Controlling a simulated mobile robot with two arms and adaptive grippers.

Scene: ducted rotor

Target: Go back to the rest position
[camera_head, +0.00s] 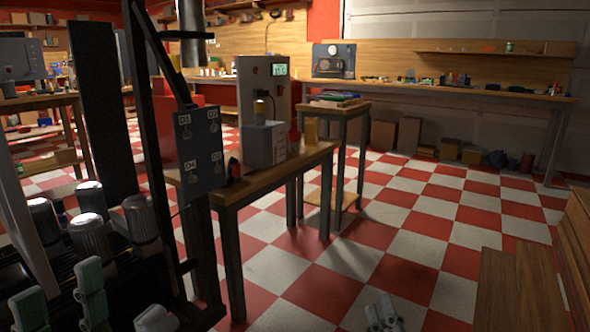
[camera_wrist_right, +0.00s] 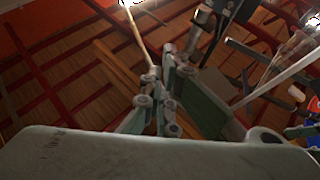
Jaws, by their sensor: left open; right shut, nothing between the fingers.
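My left gripper (camera_head: 60,300) shows at the lower left of the head view. Its green finger pads stand apart, and nothing is visible between them. My right gripper (camera_head: 383,314) shows only in part at the bottom edge of the head view, over the checkered floor. In the right wrist view, the fingers of my right gripper (camera_wrist_right: 160,100) are close together with nothing seen between them.
A wooden table (camera_head: 270,180) carries a grey machine (camera_head: 265,110). A panel (camera_head: 198,150) with labelled hooks stands close by my left gripper, near several metal cylinders (camera_head: 90,235). Wooden boards (camera_head: 510,285) are at the lower right. The checkered floor (camera_head: 400,225) between is clear.

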